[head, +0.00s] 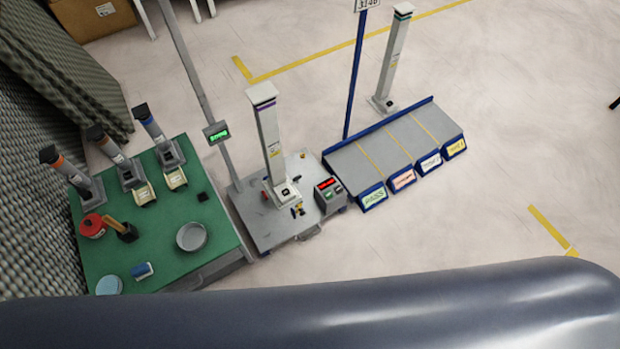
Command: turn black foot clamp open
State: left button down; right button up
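A grey platform (250,221) stands in the middle of the view. A white column (269,140) with a purple band stands upright on it. A small black and yellow fitting (297,211) sits at the front of the column's foot, likely the black foot clamp. It is too small to tell whether it is open or shut. Neither of my grippers is in view.
A green table (205,214) at the left holds several dark-capped columns, a round bowl (191,237) and a red pot (92,226). A box with a red display (327,187) stands on the platform. A dark rounded form crosses the bottom.

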aim_at(296, 180)
jog(key=i+l+u, duration=0.15)
jog(key=u, duration=0.35)
jog(key=i+l+u, duration=0.1)
jog(key=l+u, duration=0.15)
jog(key=u, duration=0.25)
